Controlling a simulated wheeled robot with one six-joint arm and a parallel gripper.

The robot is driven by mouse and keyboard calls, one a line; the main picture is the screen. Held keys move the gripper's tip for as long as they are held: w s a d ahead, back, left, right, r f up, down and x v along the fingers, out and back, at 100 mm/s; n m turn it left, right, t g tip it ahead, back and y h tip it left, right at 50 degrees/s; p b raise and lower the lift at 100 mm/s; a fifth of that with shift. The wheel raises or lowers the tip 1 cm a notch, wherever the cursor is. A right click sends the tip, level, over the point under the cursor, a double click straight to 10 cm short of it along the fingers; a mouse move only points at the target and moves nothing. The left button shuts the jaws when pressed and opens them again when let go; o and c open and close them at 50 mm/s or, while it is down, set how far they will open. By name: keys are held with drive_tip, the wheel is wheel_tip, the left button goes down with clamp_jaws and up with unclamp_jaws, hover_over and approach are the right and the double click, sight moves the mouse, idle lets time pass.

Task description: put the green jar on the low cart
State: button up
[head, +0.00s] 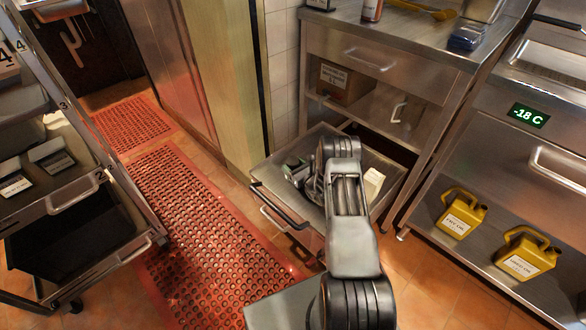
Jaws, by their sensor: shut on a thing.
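The low cart (262,187) is a grey metal cart with a raised rim and a black handle, standing in front of the steel counter. My gripper (307,180) is over the left part of the cart's top, partly hidden by my own arm. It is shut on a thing. A small dark green and pale shape (294,166) shows at its fingers and looks like the green jar, though most of it is hidden. I cannot tell whether it touches the cart's top.
A pale labelled container (374,183) stands on the cart's right side. The steel counter (390,38) is just behind. A shelved trolley (85,225) stands left, beyond the red mat (195,220). Yellow oil jugs (460,213) sit on a low shelf at right.

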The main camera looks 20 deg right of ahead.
drive_tip(key=shift+f, duration=0.15)
drive_tip(key=shift+f, duration=0.15)
drive_tip(key=o, duration=1.2)
drive_tip(key=shift+c, duration=0.2)
